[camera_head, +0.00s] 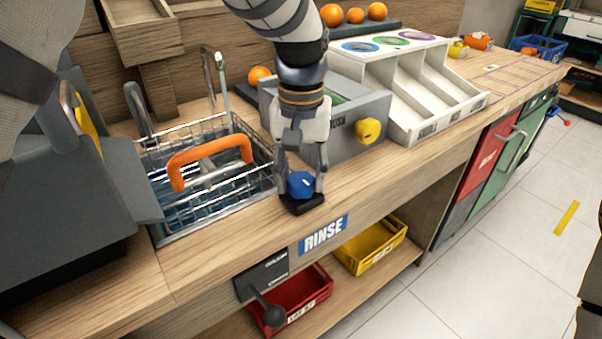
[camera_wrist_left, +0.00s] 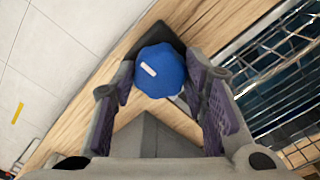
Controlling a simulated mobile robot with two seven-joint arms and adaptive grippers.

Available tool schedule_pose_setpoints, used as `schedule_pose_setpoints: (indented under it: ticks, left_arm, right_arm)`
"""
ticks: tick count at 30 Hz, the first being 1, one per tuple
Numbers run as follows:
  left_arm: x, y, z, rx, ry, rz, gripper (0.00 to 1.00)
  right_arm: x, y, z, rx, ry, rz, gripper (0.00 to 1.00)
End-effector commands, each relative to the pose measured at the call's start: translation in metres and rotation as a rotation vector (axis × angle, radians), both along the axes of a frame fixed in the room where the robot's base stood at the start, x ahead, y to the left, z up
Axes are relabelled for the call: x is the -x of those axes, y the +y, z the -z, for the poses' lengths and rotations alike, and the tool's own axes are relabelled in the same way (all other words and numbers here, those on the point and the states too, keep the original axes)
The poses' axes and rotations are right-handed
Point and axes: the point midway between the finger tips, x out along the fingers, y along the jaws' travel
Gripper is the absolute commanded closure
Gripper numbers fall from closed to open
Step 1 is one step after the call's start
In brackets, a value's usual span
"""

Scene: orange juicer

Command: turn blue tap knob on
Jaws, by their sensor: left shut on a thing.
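The blue tap knob (camera_head: 299,184) sits on a small black base (camera_head: 302,204) at the counter's front edge, above the RINSE label. My left gripper (camera_head: 301,186) reaches down over it from above, with a finger on each side, shut on the knob. In the left wrist view the knob (camera_wrist_left: 160,71) lies between the purple finger pads, with a short white mark on its top facing up and left. My right gripper does not show.
A wire basket (camera_head: 205,215) with an orange handle (camera_head: 210,160) sits in the sink to the left. A grey box with a yellow knob (camera_head: 368,130) and a white sorting bin (camera_head: 425,90) stand to the right. Red (camera_head: 305,298) and yellow (camera_head: 370,245) crates lie below.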

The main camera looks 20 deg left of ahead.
Motion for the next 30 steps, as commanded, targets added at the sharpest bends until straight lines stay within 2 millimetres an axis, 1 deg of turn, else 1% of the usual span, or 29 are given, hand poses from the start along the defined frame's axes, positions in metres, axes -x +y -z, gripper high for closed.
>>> schedule_pose_setpoints:
  ticks: [11, 12, 14, 22, 24, 26, 29, 30]
  left_arm:
    - [0.0, 0.0, 0.001, 0.0, 0.002, -0.006, 0.87]
    - [0.0, 0.0, 0.001, 0.0, 0.002, -0.006, 0.53]
    - [0.0, 0.0, 0.001, 0.0, 0.002, -0.006, 0.39]
    - [0.0, 0.0, 0.0, 0.0, 0.001, -0.005, 0.39]
    - [0.0, 0.0, -0.003, 0.001, -0.001, -0.004, 0.39]
    - [-0.001, 0.0, -0.012, 0.001, -0.002, -0.004, 0.39]
    - [-0.001, 0.0, -0.037, 0.001, -0.005, -0.004, 0.39]
    - [-0.001, 0.0, -0.049, 0.001, -0.006, -0.004, 0.39]
  right_arm:
    - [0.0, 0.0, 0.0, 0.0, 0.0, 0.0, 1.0]
    - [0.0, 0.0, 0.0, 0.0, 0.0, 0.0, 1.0]
    - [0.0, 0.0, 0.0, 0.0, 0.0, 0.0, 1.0]
    - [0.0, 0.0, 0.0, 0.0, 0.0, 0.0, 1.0]
    - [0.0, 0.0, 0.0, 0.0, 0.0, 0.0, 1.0]
    - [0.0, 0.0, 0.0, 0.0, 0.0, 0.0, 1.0]
    - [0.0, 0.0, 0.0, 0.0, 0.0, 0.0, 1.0]
    - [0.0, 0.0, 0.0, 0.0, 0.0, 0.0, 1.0]
